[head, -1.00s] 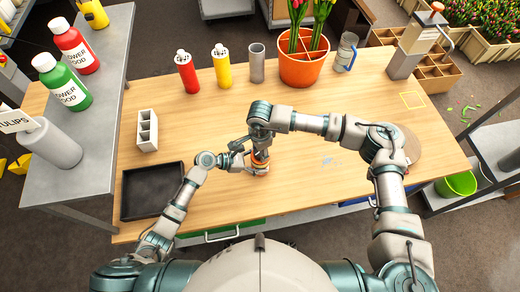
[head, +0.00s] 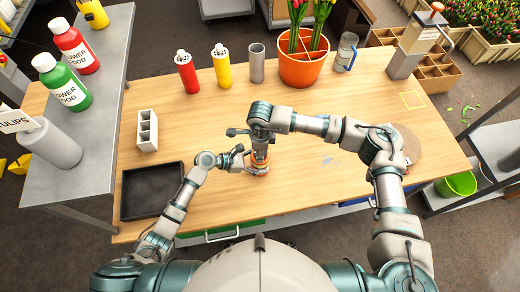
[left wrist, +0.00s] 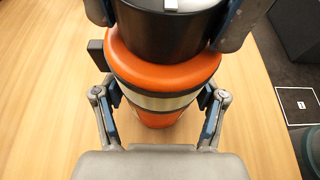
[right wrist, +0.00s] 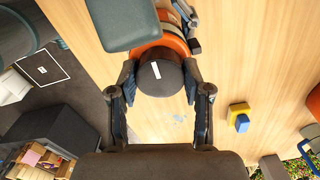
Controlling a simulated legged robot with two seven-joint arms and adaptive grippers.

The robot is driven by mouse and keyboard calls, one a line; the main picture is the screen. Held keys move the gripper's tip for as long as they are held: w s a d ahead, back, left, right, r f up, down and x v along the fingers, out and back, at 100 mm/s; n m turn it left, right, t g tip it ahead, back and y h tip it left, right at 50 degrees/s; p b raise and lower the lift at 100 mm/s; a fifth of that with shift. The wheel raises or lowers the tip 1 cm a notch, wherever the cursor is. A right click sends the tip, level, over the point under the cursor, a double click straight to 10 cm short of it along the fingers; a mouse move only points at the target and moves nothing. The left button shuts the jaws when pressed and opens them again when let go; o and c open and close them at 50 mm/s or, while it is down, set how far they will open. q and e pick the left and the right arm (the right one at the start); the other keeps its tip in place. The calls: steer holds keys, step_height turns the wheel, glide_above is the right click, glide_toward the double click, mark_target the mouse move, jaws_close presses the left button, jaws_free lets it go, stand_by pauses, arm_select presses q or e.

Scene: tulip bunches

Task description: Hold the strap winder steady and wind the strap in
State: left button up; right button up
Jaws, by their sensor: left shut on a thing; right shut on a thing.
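The strap winder (head: 261,170) stands upright on the wooden table. In the left wrist view its orange body (left wrist: 165,75) has a silver band around it and a black knob (left wrist: 165,35) on top. My left gripper (left wrist: 160,97) is shut on the body from the near left side. My right gripper (right wrist: 160,82) is shut on the knob from above; the knob, with a white mark, shows in the right wrist view (right wrist: 158,80). In the head view my right gripper (head: 260,143) hides most of the winder. No loose strap can be made out.
A black tray (head: 150,190) and white divided holder (head: 147,130) are on the left. Red (head: 187,72) and yellow (head: 221,66) bottles, a grey cylinder (head: 257,63) and an orange tulip pot (head: 303,68) stand behind. A yellow-and-blue object (right wrist: 240,116) lies nearby.

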arm_select(q)
steer(key=shift+d, duration=0.1)
arm_select(e)
steer(key=shift+a, duration=0.1)
steer(key=o, duration=1.2)
steer(key=shift+c, duration=0.2)
step_height(320, 180, up, 12)
arm_select(q)
steer(key=o, duration=1.5)
steer(key=shift+o, duration=0.2)
